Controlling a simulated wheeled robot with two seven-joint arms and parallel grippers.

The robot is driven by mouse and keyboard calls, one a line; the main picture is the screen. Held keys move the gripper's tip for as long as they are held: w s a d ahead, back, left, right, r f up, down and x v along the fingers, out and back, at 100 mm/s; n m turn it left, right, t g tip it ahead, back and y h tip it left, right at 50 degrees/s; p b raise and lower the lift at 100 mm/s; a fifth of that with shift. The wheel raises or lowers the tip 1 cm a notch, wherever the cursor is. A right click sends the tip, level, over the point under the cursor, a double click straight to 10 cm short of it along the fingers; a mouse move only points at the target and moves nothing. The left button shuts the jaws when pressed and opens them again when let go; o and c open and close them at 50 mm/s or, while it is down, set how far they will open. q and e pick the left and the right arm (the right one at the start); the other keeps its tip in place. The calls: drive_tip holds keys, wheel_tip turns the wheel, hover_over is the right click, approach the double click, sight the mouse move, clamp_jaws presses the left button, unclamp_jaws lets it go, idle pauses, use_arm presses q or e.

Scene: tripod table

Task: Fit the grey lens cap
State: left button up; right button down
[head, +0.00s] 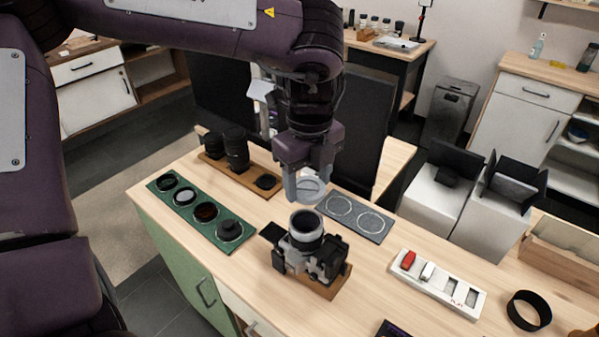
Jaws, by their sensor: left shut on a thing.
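My left gripper (308,192) points down over the table and is shut on the grey lens cap (309,187), a pale round piece partly covered by the fingers. The camera (311,257) stands on a small wooden base with its lens (306,224) facing up. The cap is just above and slightly behind the lens opening, and a small gap seems to show between them. My right gripper is out of view.
A green tray (192,228) with several round pieces lies left. A wooden board (214,161) with lenses stands behind it. A grey mat (373,232) with two circle outlines, a white tray (438,284) and a black ring (529,311) lie right.

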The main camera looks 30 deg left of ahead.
use_arm(q)
drive_tip(key=shift+s+r, duration=0.1)
drive_tip(key=shift+a, duration=0.1)
idle(0.3)
drive_tip(key=shift+f+b, duration=0.2)
drive_tip(key=shift+b, duration=0.15)
drive_tip(key=b, duration=0.6)
hover_over(306, 223)
wheel_tip(306, 223, down, 6)
drive_tip(key=shift+f, duration=0.2)
drive_tip(key=shift+f+b, duration=0.2)
drive_tip(key=shift+b, duration=0.25)
idle(0.6)
drive_tip(key=shift+f+b, duration=0.45)
drive_tip(key=shift+f, duration=0.1)
idle(1.1)
drive_tip(key=o, duration=1.4)
drive_tip(key=shift+c, duration=0.2)
